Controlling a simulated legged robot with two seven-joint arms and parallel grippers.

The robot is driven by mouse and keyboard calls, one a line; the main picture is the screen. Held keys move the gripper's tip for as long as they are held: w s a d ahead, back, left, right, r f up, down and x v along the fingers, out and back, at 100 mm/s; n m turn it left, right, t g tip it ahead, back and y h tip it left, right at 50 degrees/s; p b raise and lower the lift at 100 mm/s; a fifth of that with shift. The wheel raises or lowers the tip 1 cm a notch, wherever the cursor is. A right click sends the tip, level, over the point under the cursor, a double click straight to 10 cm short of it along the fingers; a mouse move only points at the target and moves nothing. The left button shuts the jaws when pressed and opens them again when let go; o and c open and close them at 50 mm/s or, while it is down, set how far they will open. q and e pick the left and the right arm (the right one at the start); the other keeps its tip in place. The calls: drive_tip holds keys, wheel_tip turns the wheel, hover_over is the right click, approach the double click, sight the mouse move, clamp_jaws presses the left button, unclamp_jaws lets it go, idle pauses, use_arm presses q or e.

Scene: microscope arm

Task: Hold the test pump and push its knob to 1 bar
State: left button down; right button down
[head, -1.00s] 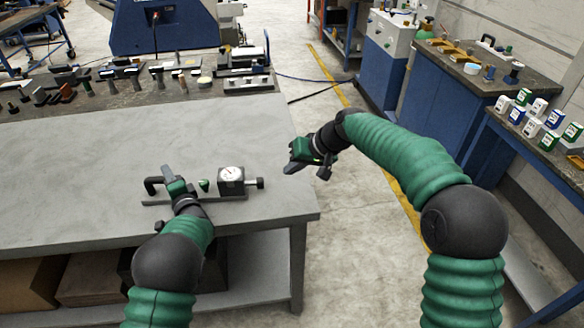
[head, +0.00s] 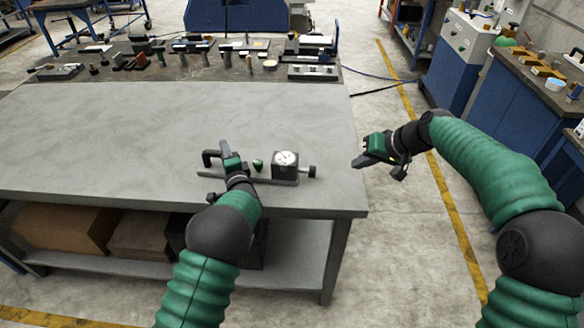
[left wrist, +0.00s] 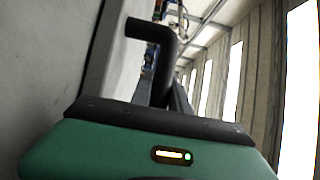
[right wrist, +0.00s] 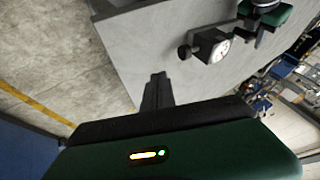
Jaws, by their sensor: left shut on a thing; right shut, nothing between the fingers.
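The test pump lies near the front edge of the table. It has a flat grey base (head: 272,180), a black handle (head: 211,155) at its left end, a dark block with a round white gauge (head: 286,159), and a black knob (head: 312,171) at its right end. My left gripper (head: 229,151) is shut on the pump's black handle, which also shows in the left wrist view (left wrist: 160,50). My right gripper (head: 359,162) is shut and empty, to the right of the knob and apart from it. The right wrist view shows the knob (right wrist: 185,52) beyond its fingers. The gauge reading is too small to tell.
The grey table (head: 120,130) is bare left of and behind the pump. Several tools stand on a dark bench (head: 190,72) behind it. The table's right edge lies close to the knob, with open floor (head: 395,240) beyond. Boxes (head: 65,228) sit on the shelf below.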

sight(313, 170)
use_arm(q)
drive_tip(key=shift+d+r, duration=0.1)
drive_tip(key=shift+r, duration=0.1)
use_arm(e)
drive_tip(key=x, duration=1)
drive_tip(key=shift+a+f, duration=0.1)
drive_tip(key=shift+a, duration=0.05)
drive_tip(key=a, duration=0.3)
drive_tip(key=shift+w+a, duration=0.2)
drive_tip(key=shift+a, duration=0.3)
use_arm(q)
drive_tip(key=shift+f, duration=0.1)
use_arm(e)
drive_tip(key=shift+w+a, duration=0.1)
drive_tip(key=shift+a, duration=1.6)
drive_tip(key=d, duration=0.2)
drive_tip(key=d+r, duration=0.1)
drive_tip(key=d, duration=0.1)
drive_tip(key=shift+s+d, duration=0.2)
drive_tip(key=shift+d, duration=0.1)
drive_tip(key=v, duration=0.9)
